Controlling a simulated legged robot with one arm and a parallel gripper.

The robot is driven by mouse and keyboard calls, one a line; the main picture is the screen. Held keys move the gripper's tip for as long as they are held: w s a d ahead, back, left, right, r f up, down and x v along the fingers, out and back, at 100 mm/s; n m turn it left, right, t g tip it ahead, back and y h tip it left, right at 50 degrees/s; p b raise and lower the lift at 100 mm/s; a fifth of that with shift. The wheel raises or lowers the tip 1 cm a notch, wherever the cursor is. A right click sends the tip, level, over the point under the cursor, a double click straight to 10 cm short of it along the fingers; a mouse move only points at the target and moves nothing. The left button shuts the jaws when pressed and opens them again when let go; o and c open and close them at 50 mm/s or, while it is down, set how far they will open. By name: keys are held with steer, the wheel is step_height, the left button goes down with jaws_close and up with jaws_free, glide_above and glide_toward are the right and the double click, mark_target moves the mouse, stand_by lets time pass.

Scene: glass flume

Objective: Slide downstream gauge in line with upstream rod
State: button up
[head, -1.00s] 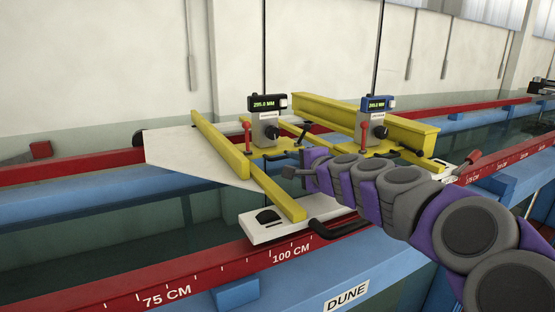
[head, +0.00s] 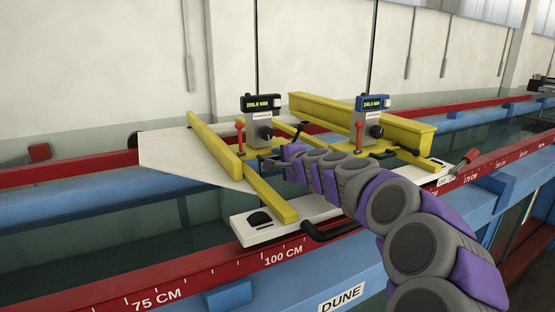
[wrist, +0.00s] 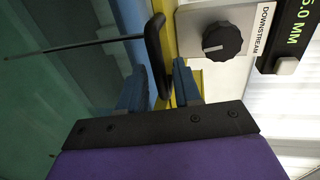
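The downstream gauge (head: 259,131) has a black display, a grey body and a black knob; its thin rod (head: 257,45) stands upright. Its DOWNSTREAM label and knob (wrist: 221,41) show close up in the wrist view. The upstream gauge, with a blue display (head: 372,103), stands to its right, with its upright rod (head: 373,45) above it. My gripper (head: 270,162) is low beside the downstream gauge's base. In the wrist view, its blue fingers (wrist: 160,88) are apart, with the end of a black handle (wrist: 155,50) between them. Contact with the handle cannot be told.
A yellow beam frame (head: 215,150) on white end plates (head: 290,218) spans the flume. The red rail (head: 215,275) with a centimetre scale runs along the near side. Water lies below. A black bar handle (head: 325,233) sticks out at the near plate, under my arm.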

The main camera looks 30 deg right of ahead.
steer(key=shift+d, duration=0.3)
steer(key=shift+c, duration=0.9)
steer(key=shift+a, duration=0.8)
jaws_close()
steer(key=shift+d, duration=0.1)
steer(key=shift+s, duration=0.3)
steer(key=shift+f+v, duration=0.2)
steer(key=shift+v, duration=0.8)
steer(key=shift+f+v, duration=0.2)
steer(key=shift+v, duration=0.8)
steer(key=shift+s, duration=0.1)
steer(key=shift+o, duration=0.9)
jaws_free()
